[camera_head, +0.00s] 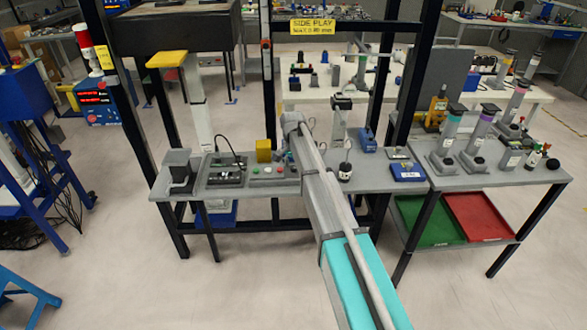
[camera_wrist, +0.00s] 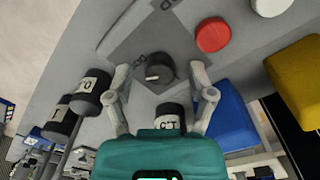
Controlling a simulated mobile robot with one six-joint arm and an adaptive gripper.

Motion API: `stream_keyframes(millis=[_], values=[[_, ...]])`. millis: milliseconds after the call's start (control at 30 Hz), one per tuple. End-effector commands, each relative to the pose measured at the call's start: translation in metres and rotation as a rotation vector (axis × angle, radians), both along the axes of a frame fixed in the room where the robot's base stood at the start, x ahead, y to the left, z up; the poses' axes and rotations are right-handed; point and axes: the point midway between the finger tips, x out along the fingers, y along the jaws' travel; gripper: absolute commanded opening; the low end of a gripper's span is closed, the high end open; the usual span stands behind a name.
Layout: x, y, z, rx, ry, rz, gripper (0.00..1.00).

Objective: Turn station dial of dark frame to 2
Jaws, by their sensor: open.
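In the wrist view, the station dial (camera_wrist: 160,70) is a dark round knob with a pale mark on its left side, set on a darker grey diamond-shaped plate (camera_wrist: 136,48). My gripper (camera_wrist: 159,76) is open, with one finger left and one right of the dial; I cannot tell whether either touches it. No dial numbers are readable. In the head view, the dark frame (camera_head: 417,75) rises around the grey bench. My arm crosses the bench there, and I cannot make out the dial or the fingertips.
A black-capped cylinder (camera_wrist: 170,117) labelled CT shows between my fingers near the palm. Two similar caps (camera_wrist: 92,86) are at left. A red button (camera_wrist: 213,37), a white button (camera_wrist: 270,5), a blue block (camera_wrist: 225,112) and a yellow block (camera_wrist: 300,75) lie to the right.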

Motion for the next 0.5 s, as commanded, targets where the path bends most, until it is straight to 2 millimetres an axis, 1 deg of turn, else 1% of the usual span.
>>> stream_keyframes(millis=[200, 267, 300, 467, 500], values=[[0.0, 0.0, 0.0002, 0.0, 0.0, 0.0, 0.71], [0.0, 0.0, 0.0002, 0.0, 0.0, 0.0, 0.61], [0.0, 0.0, 0.0002, 0.0, 0.0, 0.0, 0.54], [0.0, 0.0, 0.0002, 0.0, 0.0, 0.0, 0.24], [0.0, 0.0, 0.0002, 0.0, 0.0, 0.0, 0.17]])
